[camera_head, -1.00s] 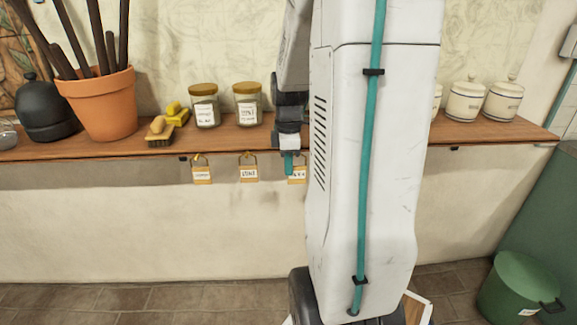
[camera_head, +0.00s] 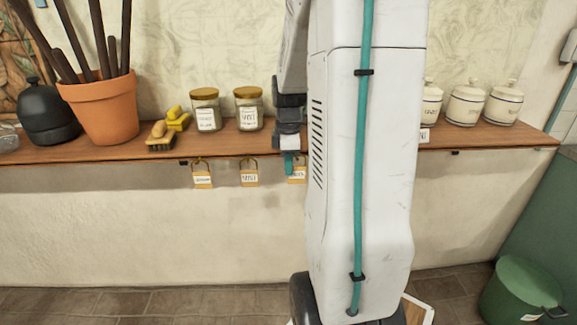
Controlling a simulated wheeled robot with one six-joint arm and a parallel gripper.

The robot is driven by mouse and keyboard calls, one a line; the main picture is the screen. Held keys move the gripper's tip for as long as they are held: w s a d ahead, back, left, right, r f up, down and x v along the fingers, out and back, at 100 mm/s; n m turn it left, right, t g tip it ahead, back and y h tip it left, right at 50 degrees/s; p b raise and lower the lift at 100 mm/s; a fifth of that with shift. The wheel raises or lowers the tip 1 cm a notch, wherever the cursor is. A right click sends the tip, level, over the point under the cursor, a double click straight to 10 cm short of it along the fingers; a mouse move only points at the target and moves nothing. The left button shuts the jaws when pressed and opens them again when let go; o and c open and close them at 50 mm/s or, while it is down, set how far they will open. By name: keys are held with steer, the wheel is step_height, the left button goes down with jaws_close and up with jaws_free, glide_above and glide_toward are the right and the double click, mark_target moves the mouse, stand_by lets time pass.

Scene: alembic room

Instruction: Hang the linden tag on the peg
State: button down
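Three small tan tags with white labels hang below the front edge of the wooden shelf (camera_head: 60,155): a left tag (camera_head: 202,176), a middle tag (camera_head: 249,175) and a right tag (camera_head: 296,175). Their writing is too small to read surely, so I cannot tell which is linden. A small dark peg-like piece (camera_head: 455,153) sits under the shelf edge, right of my arm. My gripper (camera_head: 289,163) shows only as a teal end beside the right tag, partly behind my arm. I cannot tell whether it is open or touches that tag.
On the shelf are a terracotta pot (camera_head: 104,108), a black jar (camera_head: 46,112), a brush (camera_head: 160,138), two glass jars (camera_head: 206,112) and white canisters (camera_head: 466,105). A white label (camera_head: 424,135) shows beside my arm. A green bin (camera_head: 520,292) stands lower right.

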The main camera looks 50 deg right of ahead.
steer(key=shift+f, duration=0.1)
stand_by(0.3)
steer(key=shift+w+d+f, duration=0.3)
steer(key=shift+d, duration=0.05)
steer(key=shift+w+d+f, duration=0.1)
steer(key=shift+d+f, duration=0.05)
steer(key=shift+f, duration=0.1)
stand_by(0.6)
stand_by(0.4)
steer(key=c, duration=1.6)
jaws_free()
steer(key=shift+r, duration=0.1)
steer(key=shift+o, duration=0.2)
